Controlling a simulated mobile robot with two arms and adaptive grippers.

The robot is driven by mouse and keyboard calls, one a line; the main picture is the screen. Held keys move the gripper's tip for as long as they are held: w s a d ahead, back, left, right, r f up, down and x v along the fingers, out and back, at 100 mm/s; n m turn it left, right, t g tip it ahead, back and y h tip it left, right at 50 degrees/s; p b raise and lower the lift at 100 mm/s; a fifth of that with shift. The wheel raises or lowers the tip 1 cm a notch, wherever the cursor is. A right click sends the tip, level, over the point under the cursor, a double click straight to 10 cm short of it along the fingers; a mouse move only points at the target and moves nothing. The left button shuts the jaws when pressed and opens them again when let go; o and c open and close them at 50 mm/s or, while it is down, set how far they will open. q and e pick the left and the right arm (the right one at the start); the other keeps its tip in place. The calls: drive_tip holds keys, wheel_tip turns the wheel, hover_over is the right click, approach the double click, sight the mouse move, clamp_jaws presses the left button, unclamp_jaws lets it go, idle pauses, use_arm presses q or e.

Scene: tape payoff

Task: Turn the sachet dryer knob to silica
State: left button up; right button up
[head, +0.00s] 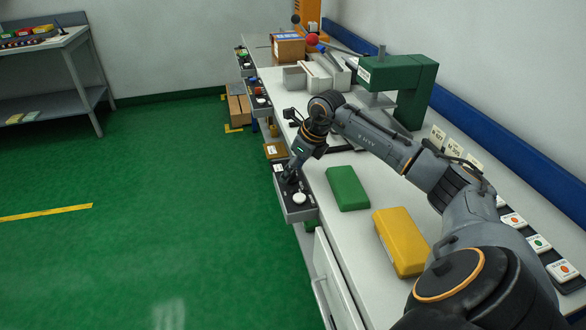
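A small grey control box (299,214) sticks out from the front edge of the bench. It has a white round knob (299,198) on its top and a small white label on its side. The lettering and the knob's setting are too small to read. My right gripper (290,178) points down at the far part of this box, just beyond the white knob. Its fingers are dark and small, and they hide that part of the box. I cannot tell whether they touch anything. My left gripper is not in view.
A green block (347,188) and a yellow block (401,242) lie on the white bench (340,235). A green press-like machine (415,80) stands farther back. More front-edge boxes (257,101) lie beyond. The green floor (170,180) on the left is clear.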

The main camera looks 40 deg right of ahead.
drive_tip(key=shift+f, duration=0.2)
drive_tip(key=c, duration=1.2)
drive_tip(key=shift+o, duration=0.2)
drive_tip(key=shift+m, duration=0.4)
drive_tip(key=m+h, duration=0.1)
drive_tip(key=m, duration=0.2)
drive_tip(key=shift+a+m+h, duration=0.15)
drive_tip(key=shift+m+h, duration=0.15)
drive_tip(key=shift+h, duration=0.1)
drive_tip(key=m, duration=0.2)
drive_tip(key=m+h+b, duration=0.1)
drive_tip(key=m, duration=0.1)
drive_tip(key=shift+w+a+m+h, duration=0.1)
drive_tip(key=shift+a+m+h, duration=0.05)
drive_tip(key=shift+m+h, duration=0.15)
drive_tip(key=m+g+h, duration=0.1)
drive_tip(key=m, duration=0.3)
drive_tip(key=shift+w+a+m, duration=0.1)
drive_tip(key=shift+m, duration=0.2)
drive_tip(key=shift+w+m+g+h, duration=0.1)
drive_tip(key=shift+m+g+h, duration=0.3)
drive_tip(key=shift+m, duration=0.7)
drive_tip(key=shift+m+g+h, duration=0.2)
drive_tip(key=shift+m+g, duration=0.3)
drive_tip(key=shift+m, duration=0.6)
